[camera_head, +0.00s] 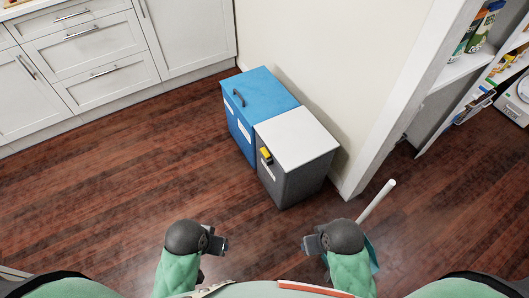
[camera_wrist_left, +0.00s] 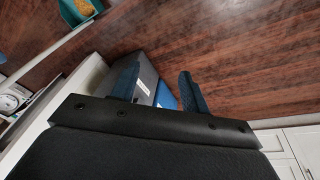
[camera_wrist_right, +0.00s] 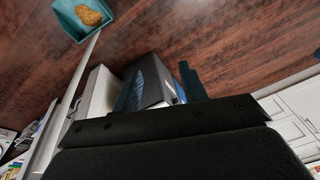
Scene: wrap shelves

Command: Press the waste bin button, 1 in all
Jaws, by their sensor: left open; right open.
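A grey bin (camera_head: 290,168) with a white lid stands on the floor against the wall. A small yellow and black part (camera_head: 266,155), which looks like its button, sits high on its front above a white label. A blue bin (camera_head: 240,125) with a dark handle on its lid stands beside it. My left gripper (camera_head: 225,245) and right gripper (camera_head: 306,244) are both open and empty, in front of the bins and well apart from them. The grey bin also shows between the fingers in the left wrist view (camera_wrist_left: 147,76) and the right wrist view (camera_wrist_right: 151,80).
White cabinets (camera_head: 95,50) line the back left. A wall end and open shelves (camera_head: 465,65) stand at the right. A white stick (camera_head: 377,200) rises beside my right gripper, leading to a teal pan (camera_wrist_right: 70,22) holding a brown-yellow piece (camera_wrist_right: 88,15). The wooden floor before the bins is clear.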

